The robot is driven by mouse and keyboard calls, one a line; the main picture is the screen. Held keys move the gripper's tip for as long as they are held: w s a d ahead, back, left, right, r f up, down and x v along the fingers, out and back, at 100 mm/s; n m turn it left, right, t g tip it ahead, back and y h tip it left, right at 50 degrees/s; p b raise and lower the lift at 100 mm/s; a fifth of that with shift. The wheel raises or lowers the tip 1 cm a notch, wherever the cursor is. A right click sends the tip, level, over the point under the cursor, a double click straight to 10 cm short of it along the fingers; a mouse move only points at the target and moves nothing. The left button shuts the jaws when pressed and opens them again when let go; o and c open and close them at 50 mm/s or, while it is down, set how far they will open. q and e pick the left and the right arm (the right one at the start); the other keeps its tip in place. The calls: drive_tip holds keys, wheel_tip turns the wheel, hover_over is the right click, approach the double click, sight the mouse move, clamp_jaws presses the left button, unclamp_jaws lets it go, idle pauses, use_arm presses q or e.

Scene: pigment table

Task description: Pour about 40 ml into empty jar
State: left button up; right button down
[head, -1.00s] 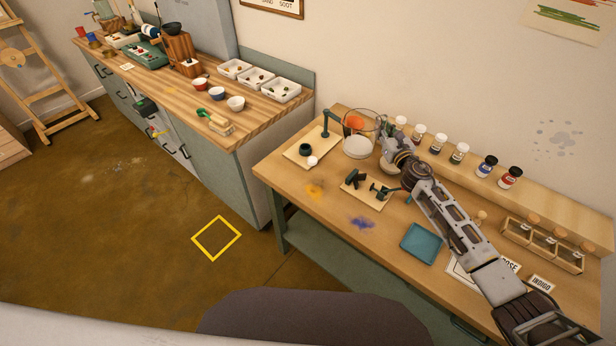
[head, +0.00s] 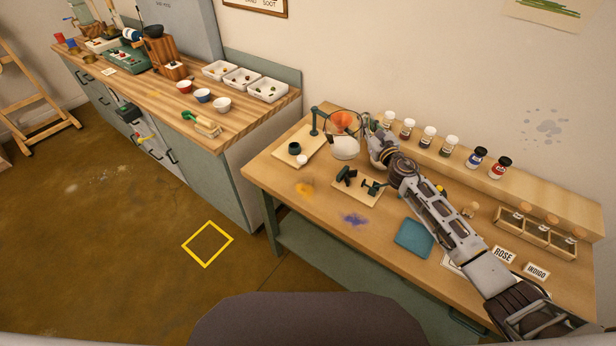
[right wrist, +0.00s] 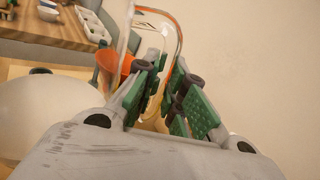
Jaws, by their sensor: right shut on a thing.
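My right gripper (head: 368,135) is at the back of the right-hand table, shut on the side of a clear glass vessel (head: 330,124). In the right wrist view, the clear curved glass (right wrist: 178,22) rises between and beyond the green-padded fingers (right wrist: 165,100). An orange shape (head: 343,119) shows in or behind the glass, and a pale rounded form (head: 345,149) shows low beside it. I cannot pick out the empty jar for certain. My left gripper is out of view.
Several capped bottles (head: 428,137) stand on the back ledge. A rack (head: 510,229) with corked glass jars is at the right. A small stand (head: 314,123), a board with dark green pieces (head: 372,197) and a teal tray (head: 414,238) lie nearby. The front middle is mostly clear.

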sight(352, 126)
drive_tip(key=shift+s+a+r+n, duration=0.2)
drive_tip(key=shift+a+r+n, duration=0.15)
drive_tip(key=shift+n, duration=0.25)
drive_tip(key=a+f+n+b, duration=0.1)
drive_tip(key=b, duration=0.1)
drive_tip(key=s+a+f+n+b, duration=0.1)
drive_tip(key=shift+a+n+t+y+b, duration=0.15)
drive_tip(key=shift+n+t+y+b, duration=0.15)
drive_tip(key=shift+n+y+b, duration=0.1)
drive_tip(key=shift+s+a+r, duration=0.1)
drive_tip(key=shift+a+r, duration=0.05)
drive_tip(key=shift+r, duration=0.1)
drive_tip(key=shift+s+a+n, duration=0.15)
drive_tip(key=shift+a+n, duration=0.05)
drive_tip(key=shift+n, duration=0.2)
drive_tip(key=shift+s+a+n, duration=0.25)
drive_tip(key=shift+a+n, duration=0.15)
drive_tip(key=shift+s+a+r+n+y+b, duration=0.15)
drive_tip(key=shift+a+n+b, duration=0.15)
drive_tip(key=shift+n, duration=0.15)
drive_tip(key=shift+s+a+n+y+b, duration=0.15)
drive_tip(key=shift+a+n, duration=0.1)
drive_tip(key=shift+n, duration=0.2)
drive_tip(key=shift+s+a+r+n, duration=0.25)
drive_tip(key=shift+a+r+n, duration=0.25)
drive_tip(key=shift+n, duration=0.5)
drive_tip(key=shift+s+a+r+n+y, duration=0.15)
drive_tip(key=shift+s+a+n+y, duration=0.15)
drive_tip(key=shift+a+n, duration=0.15)
